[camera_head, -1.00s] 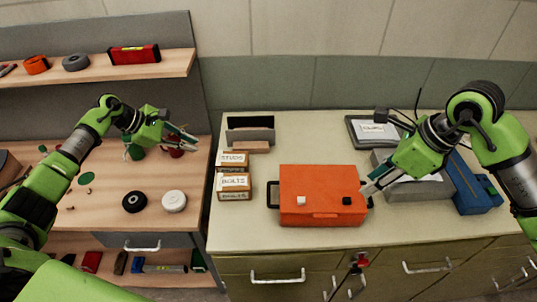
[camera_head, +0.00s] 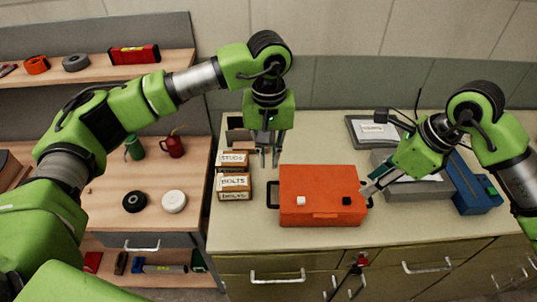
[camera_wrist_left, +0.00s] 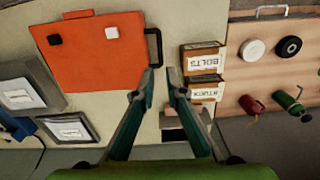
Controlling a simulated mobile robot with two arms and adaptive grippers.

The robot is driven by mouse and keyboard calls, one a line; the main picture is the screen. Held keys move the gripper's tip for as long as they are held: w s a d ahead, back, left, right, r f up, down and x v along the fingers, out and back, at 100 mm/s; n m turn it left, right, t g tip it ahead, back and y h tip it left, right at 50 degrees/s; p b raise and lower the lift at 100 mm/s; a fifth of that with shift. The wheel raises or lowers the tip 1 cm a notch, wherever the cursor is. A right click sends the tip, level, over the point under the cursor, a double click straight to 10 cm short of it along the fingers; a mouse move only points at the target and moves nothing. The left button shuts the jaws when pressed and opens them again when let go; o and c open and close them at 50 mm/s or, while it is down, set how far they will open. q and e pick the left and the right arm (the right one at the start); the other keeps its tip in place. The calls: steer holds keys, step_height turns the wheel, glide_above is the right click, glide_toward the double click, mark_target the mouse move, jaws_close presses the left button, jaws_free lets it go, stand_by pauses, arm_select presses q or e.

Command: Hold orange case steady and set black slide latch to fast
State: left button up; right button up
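The orange case (camera_head: 322,180) lies on the pale counter. Its black slide latch (camera_head: 346,201) is on the right of its top face, and a white latch (camera_head: 301,201) is on the left. Both show in the left wrist view, black (camera_wrist_left: 54,40) and white (camera_wrist_left: 112,32). My left gripper (camera_head: 269,160) is open and empty above the counter, behind the case's left end, its fingertips apart and pointing down. My right gripper (camera_head: 366,192) is at the case's right end; whether its fingers grip there is hidden.
A dark handle (camera_head: 273,195) sticks out of the case's left end. Label boxes for bolts (camera_head: 234,182) and studs (camera_head: 233,158) stand left of it. A grey box (camera_head: 418,188) and blue tool (camera_head: 474,190) lie to the right. A workbench (camera_head: 155,225) stands at far left.

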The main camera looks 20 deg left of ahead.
mark_target(269, 193)
arm_select(q)
step_height(269, 193, down, 14)
steer(key=shift+r, duration=0.2)
stand_by(0.4)
